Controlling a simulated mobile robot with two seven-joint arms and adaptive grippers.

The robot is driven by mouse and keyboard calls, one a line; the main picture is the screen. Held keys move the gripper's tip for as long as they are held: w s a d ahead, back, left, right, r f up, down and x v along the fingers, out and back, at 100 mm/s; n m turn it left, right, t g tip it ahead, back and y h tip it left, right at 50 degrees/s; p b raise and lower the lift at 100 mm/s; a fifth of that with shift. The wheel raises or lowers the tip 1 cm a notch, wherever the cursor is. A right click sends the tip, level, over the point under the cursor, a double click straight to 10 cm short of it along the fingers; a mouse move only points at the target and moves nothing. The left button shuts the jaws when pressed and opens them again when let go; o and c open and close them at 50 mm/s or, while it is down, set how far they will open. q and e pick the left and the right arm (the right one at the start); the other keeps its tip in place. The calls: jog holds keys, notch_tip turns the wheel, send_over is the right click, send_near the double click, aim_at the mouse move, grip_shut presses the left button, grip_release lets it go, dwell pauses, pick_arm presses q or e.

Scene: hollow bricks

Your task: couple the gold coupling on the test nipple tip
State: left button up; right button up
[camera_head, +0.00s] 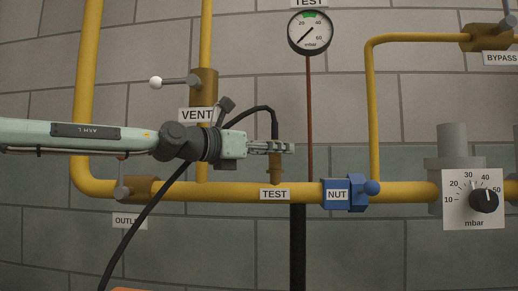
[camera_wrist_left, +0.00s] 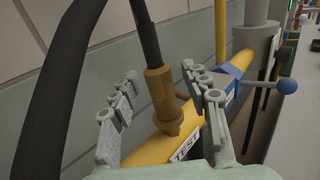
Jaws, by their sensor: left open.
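The gold coupling (camera_wrist_left: 158,88) hangs on the end of a black hose (camera_wrist_left: 147,35) in the left wrist view, nearly upright. It stands in line with the brass test nipple (camera_head: 276,175) on the yellow pipe, above the TEST label (camera_head: 275,194). I cannot tell how firmly it sits on the nipple tip. My left gripper (camera_head: 287,148) reaches in from the left at that height. Its fingers are open, one on each side of the coupling in the left wrist view (camera_wrist_left: 165,110), with visible gaps. In the head view the fingers hide most of the coupling.
A gauge (camera_head: 310,33) hangs above; a pressure dial (camera_head: 484,200) is far right. The VENT valve (camera_head: 204,86) and OUTLET valve (camera_head: 138,190) are left. The hose loops by my left wrist.

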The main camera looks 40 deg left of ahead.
pick_arm(q)
jog(key=v, duration=1.1)
jog(key=shift+s, duration=0.3)
